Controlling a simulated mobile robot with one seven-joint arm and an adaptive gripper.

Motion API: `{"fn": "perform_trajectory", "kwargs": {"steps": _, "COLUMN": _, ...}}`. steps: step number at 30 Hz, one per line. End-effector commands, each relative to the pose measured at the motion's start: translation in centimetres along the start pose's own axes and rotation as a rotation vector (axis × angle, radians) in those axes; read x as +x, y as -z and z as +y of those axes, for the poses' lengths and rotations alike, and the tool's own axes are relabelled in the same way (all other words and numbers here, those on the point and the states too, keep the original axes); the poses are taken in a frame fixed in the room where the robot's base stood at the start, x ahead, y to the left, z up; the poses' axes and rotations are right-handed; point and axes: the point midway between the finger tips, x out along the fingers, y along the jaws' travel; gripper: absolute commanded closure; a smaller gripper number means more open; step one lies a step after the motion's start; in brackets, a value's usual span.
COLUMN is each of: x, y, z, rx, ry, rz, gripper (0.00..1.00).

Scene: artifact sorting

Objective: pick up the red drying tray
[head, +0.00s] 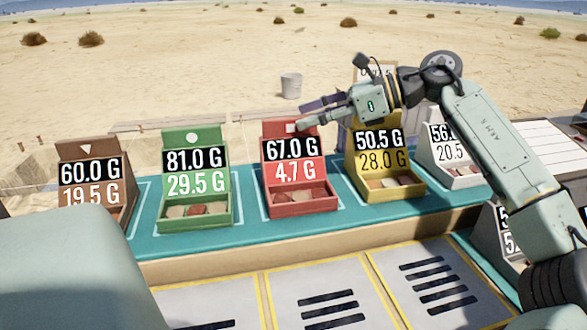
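The red drying tray (267,200) stands on the teal-topped bench in the middle of the head view. It has a tall back panel with labels "67.0 G" and "4.7 G" and a shallow front bin holding several flat pieces. My gripper (302,115) reaches in from the right, at the top of the red tray's back panel. Its two fingers point left and are spread apart, with nothing seen between them. The lower finger overlaps the panel's top edge in the picture; I cannot tell whether it touches.
Similar trays stand in the row: brown (118,193), green (182,221) to the left, yellow (376,196) and white (452,180) to the right. The yellow one is close beside the red. Grey panels (325,270) lie in front.

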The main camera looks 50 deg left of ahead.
Motion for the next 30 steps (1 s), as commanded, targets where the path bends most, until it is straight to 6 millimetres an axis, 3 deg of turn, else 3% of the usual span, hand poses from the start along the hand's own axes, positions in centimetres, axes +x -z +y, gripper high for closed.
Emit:
{"fn": "perform_trajectory", "kwargs": {"steps": 15, "x": -0.02, "y": 0.0, "z": -0.01, "rx": 0.0, "ry": 0.0, "rz": 0.0, "gripper": 1.0}}
{"fn": "perform_trajectory", "kwargs": {"steps": 30, "x": -0.02, "y": 0.0, "z": 0.01, "rx": 0.0, "ry": 0.0, "rz": 0.0, "gripper": 1.0}}
